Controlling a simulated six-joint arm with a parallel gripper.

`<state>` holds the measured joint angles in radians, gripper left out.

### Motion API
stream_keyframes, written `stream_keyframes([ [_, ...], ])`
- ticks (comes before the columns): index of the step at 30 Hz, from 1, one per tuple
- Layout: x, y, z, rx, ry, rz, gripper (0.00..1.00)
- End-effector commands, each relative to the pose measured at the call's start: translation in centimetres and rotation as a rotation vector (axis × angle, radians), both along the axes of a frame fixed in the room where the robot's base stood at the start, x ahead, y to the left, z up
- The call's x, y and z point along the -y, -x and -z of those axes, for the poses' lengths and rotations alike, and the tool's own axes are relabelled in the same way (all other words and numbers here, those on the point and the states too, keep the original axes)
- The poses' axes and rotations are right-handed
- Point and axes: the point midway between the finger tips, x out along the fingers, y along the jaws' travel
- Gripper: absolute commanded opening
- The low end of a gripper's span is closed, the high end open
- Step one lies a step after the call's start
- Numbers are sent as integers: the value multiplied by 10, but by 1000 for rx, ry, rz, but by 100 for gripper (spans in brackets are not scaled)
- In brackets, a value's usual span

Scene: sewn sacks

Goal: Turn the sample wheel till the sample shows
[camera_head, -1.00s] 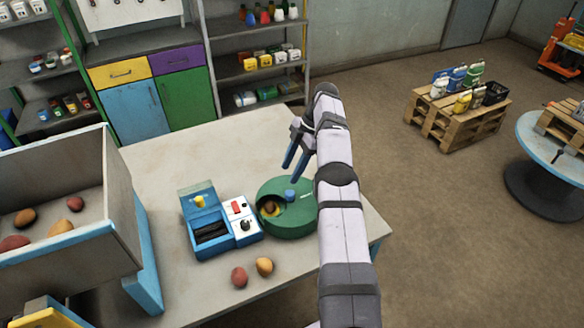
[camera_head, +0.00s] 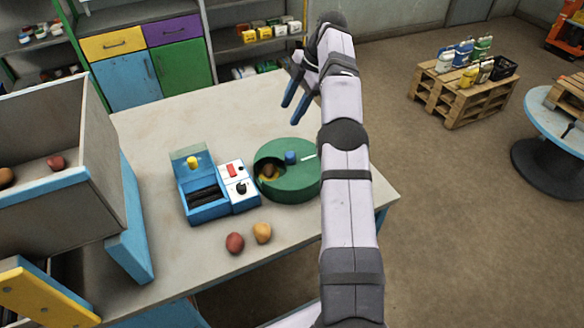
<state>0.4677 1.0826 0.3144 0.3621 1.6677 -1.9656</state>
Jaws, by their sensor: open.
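The green sample wheel (camera_head: 296,182) lies on the grey table, right of a blue device. A blue knob (camera_head: 291,157) stands up on its top, and a white mark shows on the top near the right. An opening on its left side shows a brown and yellow item (camera_head: 268,173) inside; I cannot tell exactly what it is. My gripper (camera_head: 295,106) is open and empty, above and behind the wheel, apart from it. My arm hides the wheel's right edge.
The blue device (camera_head: 207,204) with an open lid and a white switch panel (camera_head: 238,186) touches or nearly touches the wheel. A red potato-like item (camera_head: 235,243) and an orange one (camera_head: 262,233) lie in front. A grey bin (camera_head: 48,160) stands at left. The table's back is clear.

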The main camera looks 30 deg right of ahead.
Motion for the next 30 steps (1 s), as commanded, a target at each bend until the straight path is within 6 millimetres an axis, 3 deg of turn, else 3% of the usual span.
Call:
stream_keyframes([
  [11,-23,52,-2,53,32,89,45],
  [17,-29,73,21,-19,-22,361,45],
  [19,-28,78,47,-74,-51,493,45],
  [21,-26,80,73,-122,-80,639,45],
  [23,-23,78,84,-138,-99,751,45],
  [30,-7,57,84,-104,-178,1072,45],
])
